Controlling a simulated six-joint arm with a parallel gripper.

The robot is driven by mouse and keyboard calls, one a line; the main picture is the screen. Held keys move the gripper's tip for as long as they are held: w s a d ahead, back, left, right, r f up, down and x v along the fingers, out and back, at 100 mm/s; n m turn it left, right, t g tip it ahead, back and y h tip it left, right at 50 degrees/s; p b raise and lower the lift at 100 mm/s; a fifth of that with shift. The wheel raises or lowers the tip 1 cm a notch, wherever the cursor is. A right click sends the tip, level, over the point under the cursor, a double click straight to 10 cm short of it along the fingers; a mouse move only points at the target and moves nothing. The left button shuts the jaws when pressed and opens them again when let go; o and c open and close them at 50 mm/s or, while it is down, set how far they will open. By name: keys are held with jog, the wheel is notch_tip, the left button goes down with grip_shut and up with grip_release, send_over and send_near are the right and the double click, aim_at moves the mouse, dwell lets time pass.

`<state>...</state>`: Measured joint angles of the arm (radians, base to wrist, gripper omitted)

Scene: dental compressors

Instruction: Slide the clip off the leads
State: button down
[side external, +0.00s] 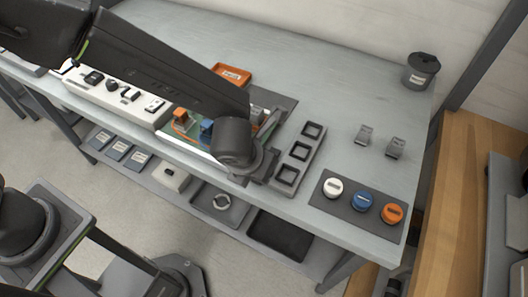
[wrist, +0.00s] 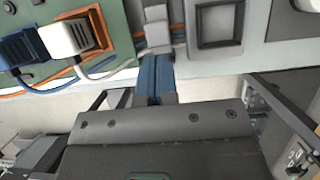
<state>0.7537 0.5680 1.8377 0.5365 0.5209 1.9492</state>
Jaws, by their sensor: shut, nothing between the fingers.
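My gripper (wrist: 154,78) shows in the wrist view with its two blue fingers together and nothing between them. In the side external view its body is seen at the bench's front edge, and its fingertips are hidden. Just beyond the fingers in the wrist view is a small grey piece (wrist: 155,25), which looks like the clip. A blue plug (wrist: 28,48) and a white plug (wrist: 68,38) with cables sit on the green board to the left.
A grey holder with square pockets (side external: 300,153) stands right of my gripper. Two grey clip-like pieces (side external: 364,133) (side external: 395,147) lie farther right. White, blue and orange round caps (side external: 362,200) sit on a dark mat. An orange tray (side external: 232,75) is behind my arm. The back middle of the bench is clear.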

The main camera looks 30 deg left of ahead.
jog(key=s+r, duration=0.8)
jog(key=r, duration=0.1)
jog(key=w+f, duration=0.2)
jog(key=f, duration=0.1)
jog(key=w+f, duration=0.5)
jog(key=f, duration=0.1)
jog(key=shift+w, duration=0.2)
jog(key=shift+w+d, duration=0.1)
jog(key=shift+w, duration=0.35)
jog(key=shift+w, duration=2.05)
